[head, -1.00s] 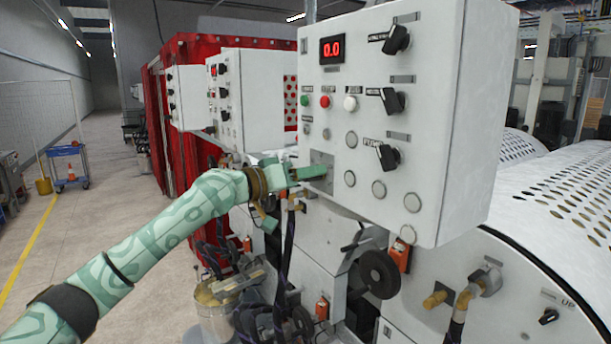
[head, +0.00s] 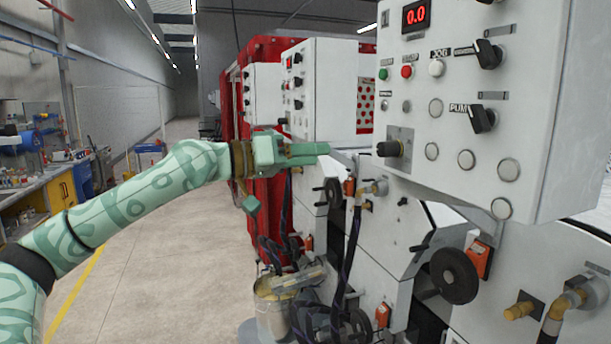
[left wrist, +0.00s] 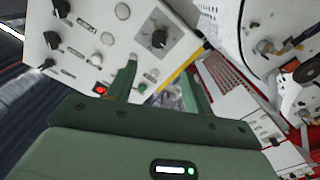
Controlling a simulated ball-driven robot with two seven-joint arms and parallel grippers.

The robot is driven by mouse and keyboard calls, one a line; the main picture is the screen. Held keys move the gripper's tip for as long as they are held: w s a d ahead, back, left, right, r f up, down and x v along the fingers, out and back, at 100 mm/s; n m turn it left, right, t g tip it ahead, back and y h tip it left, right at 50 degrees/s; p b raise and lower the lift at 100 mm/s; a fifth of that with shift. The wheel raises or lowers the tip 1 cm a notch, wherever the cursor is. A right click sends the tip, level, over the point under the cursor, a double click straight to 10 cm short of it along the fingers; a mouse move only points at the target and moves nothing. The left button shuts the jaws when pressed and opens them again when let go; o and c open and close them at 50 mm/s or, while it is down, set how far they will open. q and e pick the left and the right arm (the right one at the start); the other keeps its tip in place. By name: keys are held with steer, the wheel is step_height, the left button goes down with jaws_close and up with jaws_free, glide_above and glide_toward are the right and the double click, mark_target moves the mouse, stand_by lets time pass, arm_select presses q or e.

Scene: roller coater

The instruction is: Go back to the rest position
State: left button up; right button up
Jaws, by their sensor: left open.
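My left gripper (head: 322,152) is pale green and reaches in from the left in the head view. Its fingers point right, a short way left of the white control panel (head: 545,110), apart from the black knob (head: 388,149) at the panel's lower left. In the left wrist view the two fingers (left wrist: 165,88) are spread with nothing between them. The panel (left wrist: 92,32) and the knob (left wrist: 159,38) lie beyond the fingertips there. My right gripper does not show in either view.
A black handwheel (head: 455,276) and pipe fittings stick out below the panel. A metal bucket (head: 273,310) stands under my left arm. A workbench (head: 45,190) is at the left, with open floor (head: 150,240) between.

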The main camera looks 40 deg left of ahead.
arm_select(q)
steer(key=shift+s+a, duration=0.1)
steer(key=shift+s, duration=0.15)
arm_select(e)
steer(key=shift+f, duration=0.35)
arm_select(q)
steer(key=shift+r, duration=0.1)
